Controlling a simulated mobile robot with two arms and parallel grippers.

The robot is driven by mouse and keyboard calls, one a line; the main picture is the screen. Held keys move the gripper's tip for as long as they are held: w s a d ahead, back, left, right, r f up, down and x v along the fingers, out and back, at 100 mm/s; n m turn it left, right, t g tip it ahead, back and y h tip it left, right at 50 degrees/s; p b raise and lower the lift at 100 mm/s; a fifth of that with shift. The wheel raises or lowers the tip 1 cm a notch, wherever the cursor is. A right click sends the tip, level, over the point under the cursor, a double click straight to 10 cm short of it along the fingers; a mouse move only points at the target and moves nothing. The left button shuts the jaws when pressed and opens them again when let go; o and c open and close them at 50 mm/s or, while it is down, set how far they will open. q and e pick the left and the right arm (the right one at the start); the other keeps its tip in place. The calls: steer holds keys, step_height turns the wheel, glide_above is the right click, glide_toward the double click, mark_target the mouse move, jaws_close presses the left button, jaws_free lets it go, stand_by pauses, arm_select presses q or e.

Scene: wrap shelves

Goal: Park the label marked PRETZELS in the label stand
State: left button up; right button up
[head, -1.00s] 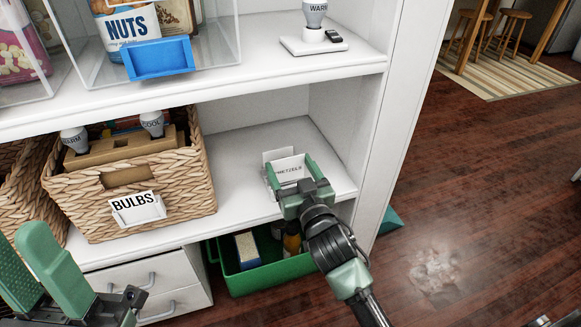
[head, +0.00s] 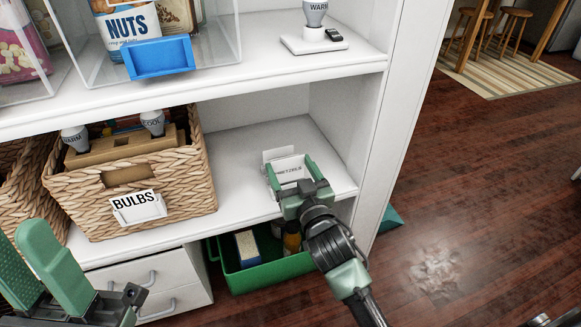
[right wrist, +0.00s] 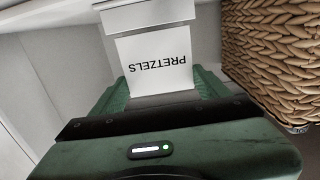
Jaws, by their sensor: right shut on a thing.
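The PRETZELS label (head: 290,170) is a white card between the green fingers of my right gripper (head: 291,176), which is shut on it over the lower shelf. In the right wrist view the label (right wrist: 155,62) shows its text upside down. Just beyond it is a white piece (right wrist: 148,14), seemingly the label stand, which also shows in the head view (head: 277,154). My left gripper (head: 45,262) is open and empty at the lower left.
A wicker basket (head: 185,190) with a BULBS label (head: 135,205) and bulbs stands left of my right gripper. The shelf's side wall (head: 345,125) is close on the right. A green bin (head: 265,280) sits below. Bare shelf (head: 255,140) lies behind the label.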

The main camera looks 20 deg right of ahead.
mark_target(288, 173)
steer(key=shift+f+b, duration=0.45)
steer(key=shift+f, duration=0.45)
steer(key=shift+f+b, duration=0.35)
steer(key=shift+f, duration=0.3)
steer(key=o, duration=1.3)
steer(key=shift+r, duration=0.1)
steer(key=shift+o, duration=0.2)
steer(key=s+p, duration=0.2)
steer(key=s, duration=0.6)
steer(key=shift+d, duration=0.15)
steer(key=shift+w, duration=0.1)
